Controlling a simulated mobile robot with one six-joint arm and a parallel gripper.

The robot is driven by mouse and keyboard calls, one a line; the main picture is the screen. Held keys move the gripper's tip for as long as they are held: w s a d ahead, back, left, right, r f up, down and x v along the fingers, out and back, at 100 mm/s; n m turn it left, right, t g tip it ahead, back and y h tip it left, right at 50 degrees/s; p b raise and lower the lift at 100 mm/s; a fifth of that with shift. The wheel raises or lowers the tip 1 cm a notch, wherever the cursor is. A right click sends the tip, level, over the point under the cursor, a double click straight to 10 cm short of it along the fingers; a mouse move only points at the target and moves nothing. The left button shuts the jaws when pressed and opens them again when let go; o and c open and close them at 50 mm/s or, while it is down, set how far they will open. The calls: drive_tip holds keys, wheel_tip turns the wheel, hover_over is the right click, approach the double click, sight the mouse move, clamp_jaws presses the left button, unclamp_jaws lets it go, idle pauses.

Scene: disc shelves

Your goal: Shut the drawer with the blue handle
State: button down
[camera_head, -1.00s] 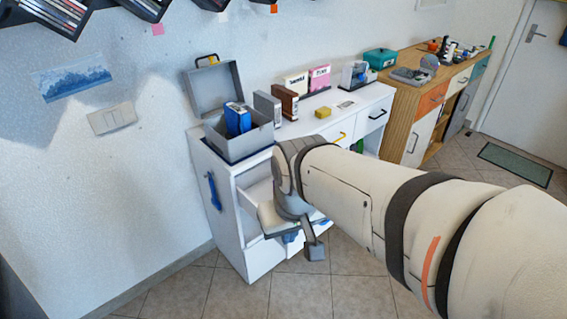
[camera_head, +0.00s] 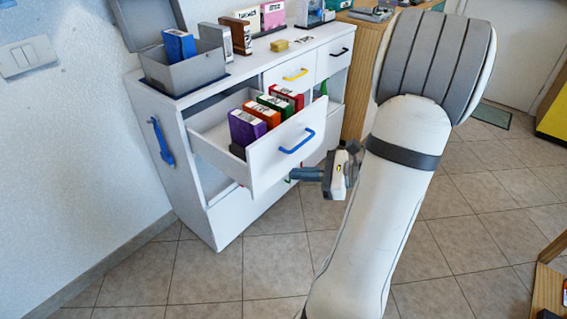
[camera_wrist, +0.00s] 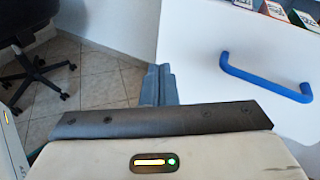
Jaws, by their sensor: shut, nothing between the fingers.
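The drawer with the blue handle (camera_head: 297,141) is pulled out of the white cabinet (camera_head: 227,220). Its white front (camera_head: 270,165) faces right and toward me, and boxes stand inside. My gripper (camera_head: 296,174) is shut and empty, just below and in front of the drawer front in the head view. In the wrist view the shut fingers (camera_wrist: 158,85) are beside the left edge of the white drawer front (camera_wrist: 200,90), with the blue handle (camera_wrist: 265,77) to their right. I cannot tell whether the fingers touch the front.
Purple (camera_head: 246,127), orange, green and red boxes stand in the drawer. A grey open case (camera_head: 185,72) and several boxes stand on the cabinet top. A shut drawer with a yellow handle (camera_head: 295,75) is beside it. Tiled floor (camera_head: 270,270) in front is clear. An office chair (camera_wrist: 35,75) shows in the wrist view.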

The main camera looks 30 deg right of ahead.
sight(300, 156)
drive_tip(key=s+d+f+m+t+h+b, duration=0.1)
drive_tip(key=d+f+m+t+h+b, duration=0.15)
drive_tip(key=d, duration=0.35)
drive_tip(key=s+d+f+m+t+h+b, duration=0.1)
drive_tip(key=d+f+m+t+h, duration=0.15)
drive_tip(key=d+m, duration=0.2)
drive_tip(key=shift+t+y, duration=0.3)
drive_tip(key=shift+t, duration=0.2)
drive_tip(key=b+x, duration=0.1)
drive_tip(key=x, duration=0.3)
drive_tip(key=b+x, duration=0.1)
drive_tip(key=x, duration=0.4)
drive_tip(key=b+x, duration=0.1)
drive_tip(key=x, duration=0.3)
drive_tip(key=shift+w+d+f, duration=0.3)
drive_tip(key=shift+w, duration=0.25)
